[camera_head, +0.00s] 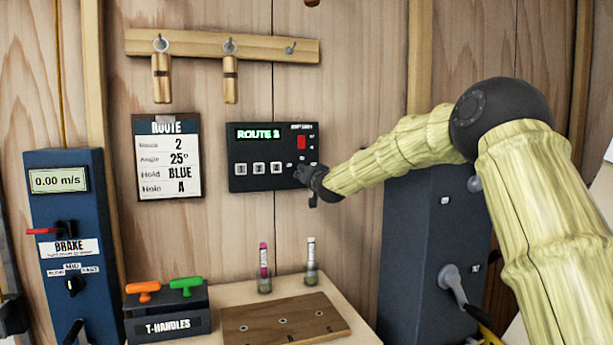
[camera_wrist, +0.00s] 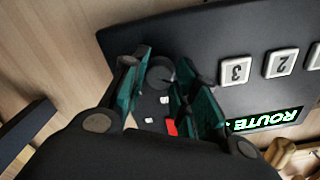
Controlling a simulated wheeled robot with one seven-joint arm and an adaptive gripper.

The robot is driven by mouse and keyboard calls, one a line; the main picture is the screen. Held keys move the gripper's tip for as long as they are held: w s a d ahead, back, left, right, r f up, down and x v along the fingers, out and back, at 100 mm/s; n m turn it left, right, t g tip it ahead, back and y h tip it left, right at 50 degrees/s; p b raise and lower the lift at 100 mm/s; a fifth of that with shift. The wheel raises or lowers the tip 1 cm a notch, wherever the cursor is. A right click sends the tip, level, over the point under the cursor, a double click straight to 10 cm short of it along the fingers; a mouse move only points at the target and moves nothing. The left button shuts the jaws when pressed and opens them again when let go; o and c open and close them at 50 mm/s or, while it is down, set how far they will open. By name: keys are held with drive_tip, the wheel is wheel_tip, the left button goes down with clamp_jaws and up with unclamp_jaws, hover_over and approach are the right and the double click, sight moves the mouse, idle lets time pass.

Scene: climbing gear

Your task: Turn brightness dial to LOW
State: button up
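The black route panel (camera_head: 262,178) is on the wood wall, with a green "ROUTE" display, numbered buttons and a red switch (camera_head: 301,142). My gripper (camera_head: 304,174) is at the panel's lower right corner and hides the dial there in the head view. In the wrist view, a round black dial (camera_wrist: 160,72) lies between the two teal-padded fingers of my gripper (camera_wrist: 163,78). The fingers are apart, one on each side of the dial. I cannot tell if they touch it. The LOW mark and the dial's setting are not readable.
A route card (camera_head: 168,180) hangs left of the panel. Above is a peg rail (camera_head: 190,46) with two hanging wooden pieces. Below are T-handles, two small tubes and a wooden board (camera_head: 285,325). A blue brake box (camera_head: 62,220) stands far left, a dark cabinet (camera_head: 415,240) right.

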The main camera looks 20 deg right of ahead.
drive_tip(key=o, duration=0.4)
drive_tip(key=shift+f, duration=0.2)
drive_tip(key=shift+o, duration=0.2)
drive_tip(key=shift+r, duration=0.1)
drive_tip(key=shift+s, duration=0.1)
drive_tip(key=s, duration=1.1)
drive_tip(key=shift+s+d, duration=0.25)
drive_tip(key=shift+s, duration=0.15)
